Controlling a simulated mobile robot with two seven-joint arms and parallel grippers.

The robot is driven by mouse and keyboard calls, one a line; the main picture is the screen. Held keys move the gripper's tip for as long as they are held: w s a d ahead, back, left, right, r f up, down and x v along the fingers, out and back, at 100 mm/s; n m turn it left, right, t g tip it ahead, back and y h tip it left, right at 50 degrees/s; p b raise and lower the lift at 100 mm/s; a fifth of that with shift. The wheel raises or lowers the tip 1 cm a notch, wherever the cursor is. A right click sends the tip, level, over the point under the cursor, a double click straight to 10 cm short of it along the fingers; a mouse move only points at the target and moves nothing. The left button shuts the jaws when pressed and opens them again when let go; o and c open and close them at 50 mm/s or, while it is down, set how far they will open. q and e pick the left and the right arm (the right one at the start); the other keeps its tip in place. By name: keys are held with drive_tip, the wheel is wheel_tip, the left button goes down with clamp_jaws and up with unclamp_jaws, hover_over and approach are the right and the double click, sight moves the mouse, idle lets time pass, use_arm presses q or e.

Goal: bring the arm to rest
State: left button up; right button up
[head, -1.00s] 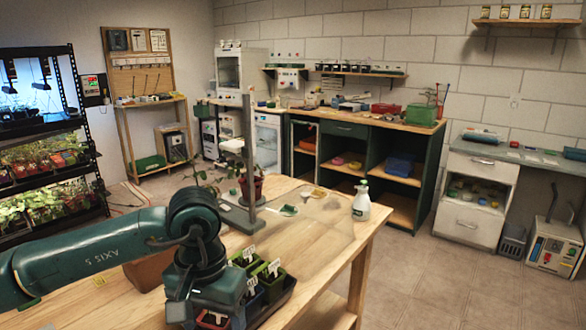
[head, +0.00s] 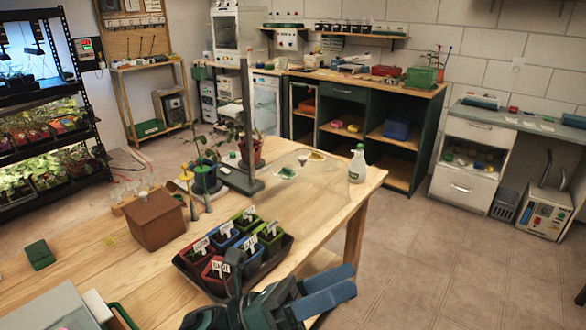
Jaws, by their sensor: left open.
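My left gripper (head: 342,283) is at the bottom of the head view, right of centre. Its two blue fingers point right and are apart, with nothing visible between them. It is in front of the dark seedling tray (head: 287,251), beyond the near right edge of the wooden table (head: 335,225) in the picture. I cannot tell its height. Most of my left arm is below the frame. The tray holds several small red, blue and green pots with white labels; part of my gripper's body overlaps its near corner. My right gripper is not in view.
A brown wooden box (head: 155,219), a dark blue potted plant (head: 204,178), a plant on a stand (head: 243,160) and a white spray bottle (head: 357,165) stand on the table. A green block (head: 40,254) lies at left. Open floor is at right.

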use_arm(q)
drive_tip(key=w+a+f+n+t+y, duration=0.25)
drive_tip(key=f+n+t+y, duration=0.2)
drive_tip(key=n, duration=0.45)
drive_tip(key=w+a+f+n+t+y+p, duration=0.1)
drive_tip(key=a+f+n+t+y, duration=0.3)
drive_tip(key=n, duration=0.5)
drive_tip(key=w+a+f+n+t+y, duration=0.2)
drive_tip(key=a+f+n+t+y, duration=0.15)
drive_tip(key=n+t, duration=0.4)
drive_tip(key=s+a+f+n+g+y, duration=0.3)
drive_tip(key=s+a+f+n+g, duration=0.1)
drive_tip(key=f+n, duration=0.4)
drive_tip(key=s+a+f+n+g+y, duration=0.4)
drive_tip(key=s+a+f+n, duration=0.1)
drive_tip(key=s+f+n, duration=0.2)
wheel_tip(320, 180, down, 3)
drive_tip(key=shift+s+a+r+n+y+p, duration=0.1)
drive_tip(key=shift+s+a+n+y+p, duration=0.3)
drive_tip(key=shift+n, duration=0.35)
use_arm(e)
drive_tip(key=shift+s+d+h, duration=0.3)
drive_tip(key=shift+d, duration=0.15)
use_arm(q)
drive_tip(key=shift+w+d, duration=0.2)
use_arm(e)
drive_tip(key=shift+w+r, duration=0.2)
